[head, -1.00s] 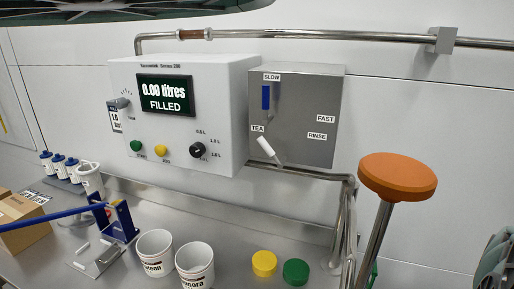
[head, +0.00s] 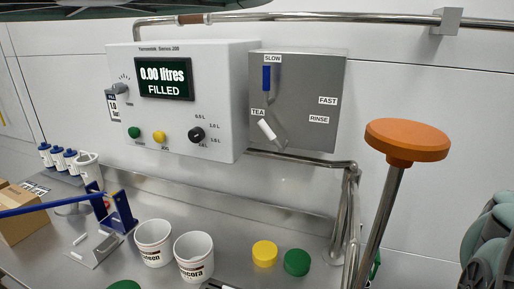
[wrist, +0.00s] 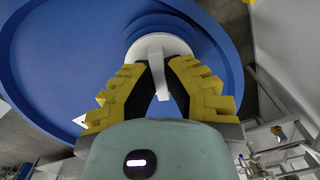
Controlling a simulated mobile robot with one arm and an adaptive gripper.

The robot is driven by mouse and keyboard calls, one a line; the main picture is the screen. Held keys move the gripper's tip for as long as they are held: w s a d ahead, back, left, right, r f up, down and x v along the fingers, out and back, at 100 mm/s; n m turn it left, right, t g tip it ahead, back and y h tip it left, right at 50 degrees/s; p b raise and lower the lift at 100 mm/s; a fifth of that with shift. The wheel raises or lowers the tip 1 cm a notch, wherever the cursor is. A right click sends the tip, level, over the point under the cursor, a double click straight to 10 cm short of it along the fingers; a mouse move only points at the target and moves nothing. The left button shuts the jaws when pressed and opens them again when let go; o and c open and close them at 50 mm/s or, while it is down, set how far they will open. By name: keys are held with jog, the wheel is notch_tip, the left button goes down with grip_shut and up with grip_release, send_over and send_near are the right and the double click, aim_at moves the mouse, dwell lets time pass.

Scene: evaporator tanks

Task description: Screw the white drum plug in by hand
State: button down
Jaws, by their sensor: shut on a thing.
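In the wrist view my gripper (wrist: 160,82) has its yellow, black-padded fingers closed on the thin upright rib of the white drum plug (wrist: 150,42). The plug's round white flange shows just beyond the fingertips. It sits at a round recess in the blue drum (wrist: 75,55), whose broad top fills much of the wrist view. The fingers hide part of the plug, so I cannot tell how deep it sits. The gripper, the plug and the drum are not seen in the head view.
A steel counter (head: 215,225) holds white tubs (head: 193,257), a yellow lid (head: 264,254) and a green lid (head: 297,262). A control box (head: 190,100) and a lever panel (head: 297,100) are on the wall. An orange-topped post (head: 407,138) stands at the right.

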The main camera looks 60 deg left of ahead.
jog(key=shift+m, duration=1.7)
jog(key=m, duration=0.2)
jog(key=shift+a+m+b, duration=0.1)
jog(key=shift+m+b, duration=0.2)
jog(key=shift+b, duration=0.05)
jog(key=shift+m, duration=0.4)
jog(key=m, duration=0.3)
